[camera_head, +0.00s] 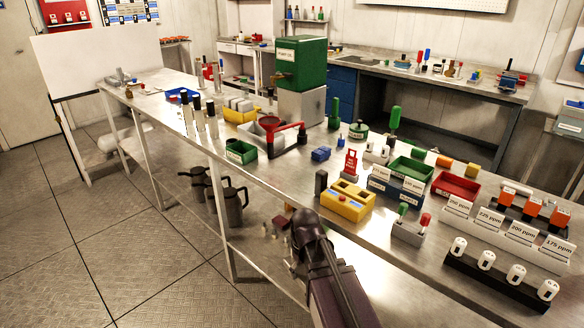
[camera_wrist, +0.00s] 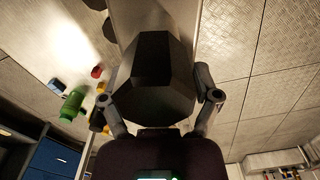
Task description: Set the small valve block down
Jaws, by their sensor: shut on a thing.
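In the wrist view, a dark, faceted block (camera_wrist: 153,75) fills the space between the two fingers of my gripper (camera_wrist: 160,104). I take it to be the small valve block; its markings are too dark to read. The fingers are shut on its sides. In the head view, my gripper (camera_head: 304,222) is at the front edge of the long metal bench (camera_head: 268,195), low in the picture. My own arm hides most of the held block there, and I cannot tell its height against the bench top.
A yellow box (camera_head: 348,206), a black upright block (camera_head: 321,182) and a red-and-white sign (camera_head: 350,163) stand near the bench edge. A green bin (camera_head: 241,151) is further left. Dark jugs (camera_head: 232,205) stand below the bench. Some bare metal lies between the green bin and yellow box.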

